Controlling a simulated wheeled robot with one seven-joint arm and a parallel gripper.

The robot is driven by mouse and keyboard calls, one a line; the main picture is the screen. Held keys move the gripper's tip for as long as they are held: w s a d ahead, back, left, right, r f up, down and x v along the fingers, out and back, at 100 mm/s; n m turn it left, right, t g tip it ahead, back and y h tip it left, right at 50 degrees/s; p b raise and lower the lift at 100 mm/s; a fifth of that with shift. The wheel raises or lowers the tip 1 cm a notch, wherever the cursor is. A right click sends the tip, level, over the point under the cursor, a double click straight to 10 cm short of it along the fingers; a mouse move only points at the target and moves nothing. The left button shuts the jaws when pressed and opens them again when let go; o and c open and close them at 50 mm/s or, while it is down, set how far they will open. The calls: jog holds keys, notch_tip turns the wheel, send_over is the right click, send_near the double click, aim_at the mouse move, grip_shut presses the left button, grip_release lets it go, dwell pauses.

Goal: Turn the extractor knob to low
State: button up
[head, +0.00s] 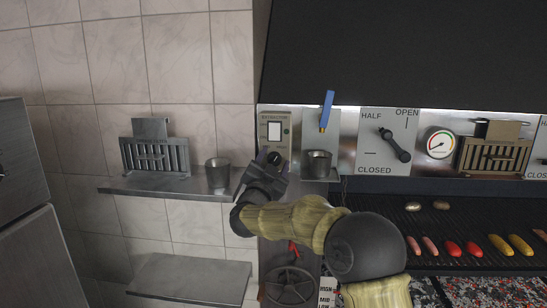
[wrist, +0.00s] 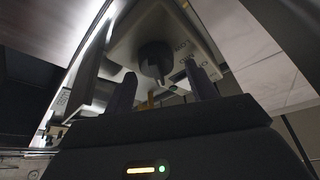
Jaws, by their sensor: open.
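The extractor panel (head: 263,130) is a small grey plate with a white rocker switch, left of the grill's control strip. Its dark round knob (head: 275,158) sits at the panel's lower end, partly hidden by my gripper (head: 268,172). In the wrist view the black knob (wrist: 153,58) shows between and just beyond the two dark fingers of my gripper (wrist: 160,74). The fingers are apart, one on each side of the knob, and no contact is visible.
A metal cup (head: 319,163) on a small ledge and a blue-handled tap (head: 327,110) are just right of the panel. A shelf (head: 150,186) with another cup (head: 217,173) is to the left. A handwheel (head: 289,286) is below my arm; the damper lever (head: 395,146) is farther right.

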jog(key=shift+w+f, duration=0.1)
jog(key=shift+w, duration=0.05)
jog(key=shift+c, duration=0.8)
jog(key=c, duration=0.8)
